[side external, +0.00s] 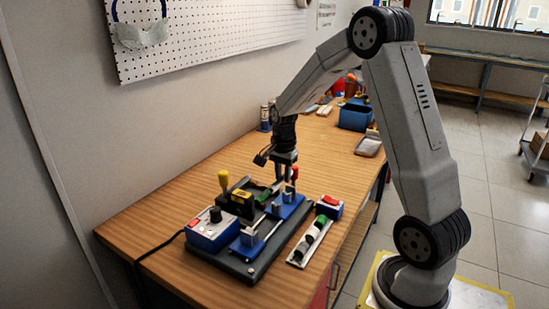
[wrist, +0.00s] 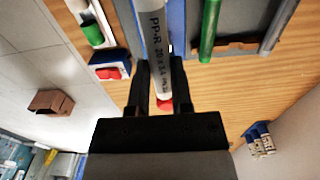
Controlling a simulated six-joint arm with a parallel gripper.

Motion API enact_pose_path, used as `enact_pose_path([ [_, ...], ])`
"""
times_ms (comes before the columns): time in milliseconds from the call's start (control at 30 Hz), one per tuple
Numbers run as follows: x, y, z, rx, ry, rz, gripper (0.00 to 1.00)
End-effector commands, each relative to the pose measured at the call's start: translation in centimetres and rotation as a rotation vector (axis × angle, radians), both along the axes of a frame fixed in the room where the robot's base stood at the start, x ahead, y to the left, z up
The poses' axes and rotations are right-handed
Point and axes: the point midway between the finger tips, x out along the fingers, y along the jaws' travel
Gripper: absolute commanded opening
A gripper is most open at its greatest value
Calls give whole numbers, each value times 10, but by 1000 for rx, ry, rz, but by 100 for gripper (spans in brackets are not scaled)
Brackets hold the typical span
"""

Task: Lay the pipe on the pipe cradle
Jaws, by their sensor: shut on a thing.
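In the wrist view a grey pipe (wrist: 158,45) with dark PP-R lettering runs from between the fingers to the top edge, over a blue strip (wrist: 178,25). My gripper (wrist: 160,80) is shut on this pipe near its lower end. A small red patch shows at that end; I cannot tell what it belongs to. In the side view my gripper (side external: 285,180) points down over the far part of the blue pipe cradle (side external: 289,209), whose near blue block (side external: 247,246) has an upright grey support. The pipe is hard to make out there. I cannot tell whether it touches the cradle.
A rack (side external: 308,244) of coloured fittings and a red-button box (side external: 329,207) are on the right. A green pipe (wrist: 209,30) lies beside the held pipe.

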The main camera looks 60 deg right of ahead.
Motion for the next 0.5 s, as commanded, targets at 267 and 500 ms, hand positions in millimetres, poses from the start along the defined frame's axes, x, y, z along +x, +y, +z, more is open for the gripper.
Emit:
enact_pose_path([
  [267,0,0,-15,1,2,0,0],
  [500,0,0,-26,1,1,0,0],
])
